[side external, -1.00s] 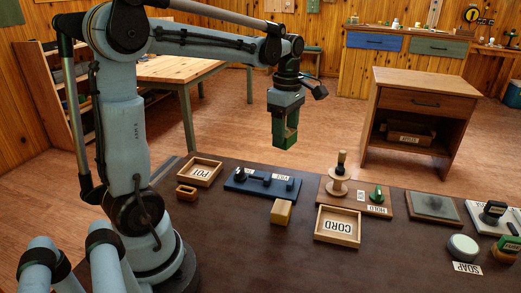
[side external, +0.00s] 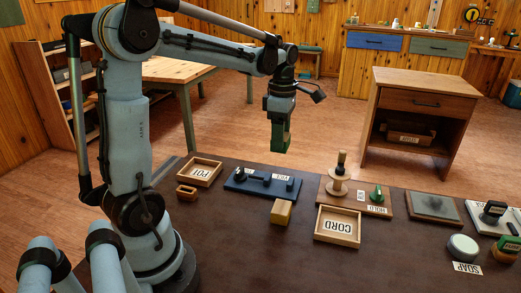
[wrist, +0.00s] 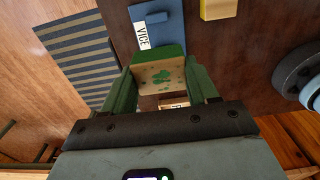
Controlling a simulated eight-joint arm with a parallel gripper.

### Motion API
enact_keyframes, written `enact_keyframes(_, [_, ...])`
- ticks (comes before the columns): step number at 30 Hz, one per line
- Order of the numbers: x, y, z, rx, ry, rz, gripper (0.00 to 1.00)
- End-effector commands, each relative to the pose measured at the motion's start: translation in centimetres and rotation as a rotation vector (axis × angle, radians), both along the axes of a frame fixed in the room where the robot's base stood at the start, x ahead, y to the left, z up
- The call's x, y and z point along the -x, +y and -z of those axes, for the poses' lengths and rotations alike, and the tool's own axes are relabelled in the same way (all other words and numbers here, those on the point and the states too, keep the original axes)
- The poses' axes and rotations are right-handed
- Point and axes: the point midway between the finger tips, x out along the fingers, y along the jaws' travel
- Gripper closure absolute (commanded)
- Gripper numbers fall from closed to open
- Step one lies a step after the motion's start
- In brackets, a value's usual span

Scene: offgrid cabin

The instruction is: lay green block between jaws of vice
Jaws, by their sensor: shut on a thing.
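My gripper (side external: 280,132) hangs above and behind the workbench, shut on the green block (side external: 279,144). In the wrist view the block (wrist: 159,76) sits between the two green fingers of my gripper (wrist: 162,88); it shows a green edge and a pale face with green marks. The blue vice (side external: 262,183) lies on the bench below and a little left of the held block, with a clear height between them. Part of the vice (wrist: 160,32) and its white label show at the top of the wrist view. Its jaw gap is too small to judge.
A yellow wooden block (side external: 281,212) lies just in front of the vice. An open POT tray (side external: 200,171) stands to its left, an open CORD tray (side external: 338,226) to its right. A board with a wooden spindle (side external: 340,180) stands right of the vice.

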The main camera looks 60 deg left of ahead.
Motion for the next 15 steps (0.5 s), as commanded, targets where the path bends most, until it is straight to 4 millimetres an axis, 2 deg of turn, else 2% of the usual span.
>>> enact_keyframes(15, [0.0, 0.0, 4.7, 0.000, 0.000, 0.001, 0.76])
